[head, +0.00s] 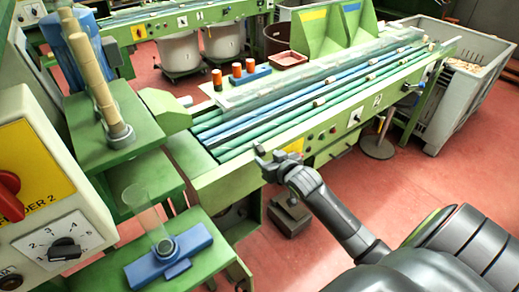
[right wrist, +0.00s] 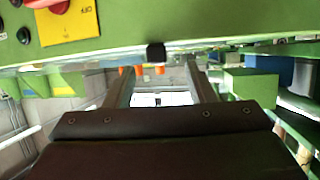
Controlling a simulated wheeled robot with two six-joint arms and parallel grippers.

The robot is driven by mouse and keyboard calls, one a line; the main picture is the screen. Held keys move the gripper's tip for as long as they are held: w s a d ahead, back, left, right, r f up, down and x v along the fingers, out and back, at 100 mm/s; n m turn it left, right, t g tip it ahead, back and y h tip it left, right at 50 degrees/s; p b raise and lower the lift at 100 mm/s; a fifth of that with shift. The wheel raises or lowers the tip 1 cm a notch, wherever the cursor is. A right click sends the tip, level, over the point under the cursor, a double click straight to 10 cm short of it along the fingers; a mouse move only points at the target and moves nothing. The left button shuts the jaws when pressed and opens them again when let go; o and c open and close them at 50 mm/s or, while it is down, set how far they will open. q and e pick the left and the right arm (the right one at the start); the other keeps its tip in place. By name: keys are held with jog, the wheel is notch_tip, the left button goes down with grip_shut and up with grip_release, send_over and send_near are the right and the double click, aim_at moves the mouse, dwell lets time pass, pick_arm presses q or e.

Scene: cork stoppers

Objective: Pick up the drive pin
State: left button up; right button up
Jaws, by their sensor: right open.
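My right gripper (head: 273,157) is in front of the green machine's near side, close to its top edge. In the right wrist view its two fingers (right wrist: 160,65) stand wide apart with nothing held between them. A small black block-like piece (right wrist: 156,52) shows at the machine's edge, between the fingertips in the picture; whether it is the drive pin I cannot tell. No thing in the head view can be surely told as the drive pin. My left gripper is not in view.
The green machine (head: 232,178) carries long green and blue lanes. A blue fixture (head: 190,240) with a clear tube stands at front left. A grey bin (head: 462,95) is at right. Red floor is open at lower right.

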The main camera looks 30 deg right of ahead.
aim_at(263, 151)
jog(key=shift+w+d+f, duration=0.15)
jog(key=shift+w+d, duration=0.05)
jog(key=shift+w, duration=0.8)
jog(key=shift+p+x, duration=0.45)
jog(key=shift+x, duration=1.5)
jog(key=shift+d, duration=0.1)
jog(key=c, duration=1)
